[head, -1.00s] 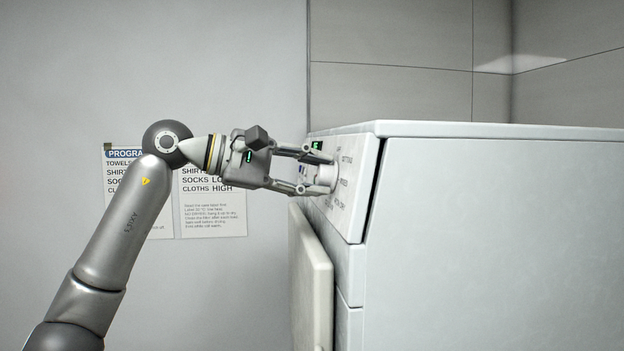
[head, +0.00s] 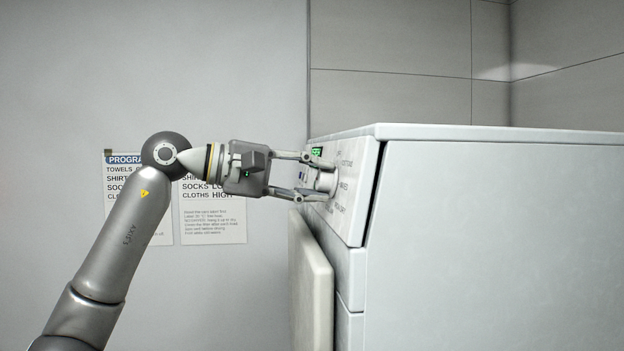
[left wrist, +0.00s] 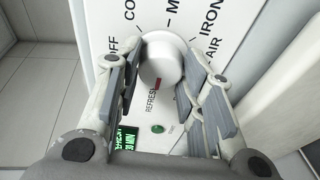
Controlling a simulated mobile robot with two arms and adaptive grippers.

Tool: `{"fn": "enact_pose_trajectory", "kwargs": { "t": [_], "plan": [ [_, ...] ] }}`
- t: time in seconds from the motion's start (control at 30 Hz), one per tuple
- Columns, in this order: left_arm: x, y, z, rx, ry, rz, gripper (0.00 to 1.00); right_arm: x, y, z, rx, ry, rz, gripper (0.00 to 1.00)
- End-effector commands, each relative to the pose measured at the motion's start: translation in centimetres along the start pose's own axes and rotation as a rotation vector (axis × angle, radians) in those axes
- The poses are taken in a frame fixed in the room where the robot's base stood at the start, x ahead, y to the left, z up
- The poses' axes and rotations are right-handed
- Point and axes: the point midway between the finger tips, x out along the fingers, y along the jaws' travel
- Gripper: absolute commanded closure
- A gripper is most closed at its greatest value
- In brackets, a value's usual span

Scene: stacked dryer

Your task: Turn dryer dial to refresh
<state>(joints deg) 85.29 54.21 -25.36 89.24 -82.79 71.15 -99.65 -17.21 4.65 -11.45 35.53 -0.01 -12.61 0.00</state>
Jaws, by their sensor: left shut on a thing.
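The white dryer dial (head: 325,180) sits on the sloped front control panel (head: 352,200). My left gripper (head: 319,180) is shut on the dial, with one finger on each side. In the left wrist view the dial (left wrist: 163,62) has a red mark at its lower edge, in line with the word REFRESH. A green-lit display (left wrist: 126,138) is partly hidden by a finger; its lower line reads 30 MIN, and the line above appears to end in "FRESH". A round green button (left wrist: 158,128) is below the dial. My right gripper is not in view.
The white dryer (head: 490,220) fills the right side. A pale door (head: 311,285) stands out from its front, below my gripper. Program sheets (head: 212,205) hang on the wall behind my left arm. The space left of the dryer front is otherwise clear.

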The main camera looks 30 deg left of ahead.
Motion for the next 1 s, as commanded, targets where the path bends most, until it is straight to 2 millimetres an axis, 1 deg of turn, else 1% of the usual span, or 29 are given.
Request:
{"fn": "enact_pose_trajectory", "kwargs": {
  "t": [0.07,0.1,0.23,0.27,0.53,0.67,0.77,1.0],
  "plan": [
    [0.0,-0.1,0.0,0.0,0.001,-0.002,0.88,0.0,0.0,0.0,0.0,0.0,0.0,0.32],
    [0.0,-0.1,0.0,0.0,0.001,-0.002,0.62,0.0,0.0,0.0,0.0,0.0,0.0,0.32],
    [0.0,-0.1,0.0,0.0,0.001,-0.001,0.45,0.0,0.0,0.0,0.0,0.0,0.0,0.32],
    [0.0,-0.1,0.0,0.0,0.001,-0.001,0.43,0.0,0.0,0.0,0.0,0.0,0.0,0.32],
    [0.0,0.0,0.0,-0.001,0.001,0.0,0.43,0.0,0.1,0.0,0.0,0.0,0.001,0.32],
    [-0.7,0.0,-0.1,-0.001,0.002,0.001,0.43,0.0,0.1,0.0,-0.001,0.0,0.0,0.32],
    [-2.2,0.0,-0.1,-0.001,0.005,0.001,0.43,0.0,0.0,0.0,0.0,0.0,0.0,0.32],
    [-7.4,-0.1,-0.2,-0.002,0.005,0.0,0.43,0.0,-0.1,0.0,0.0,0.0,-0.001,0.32]
  ]
}}
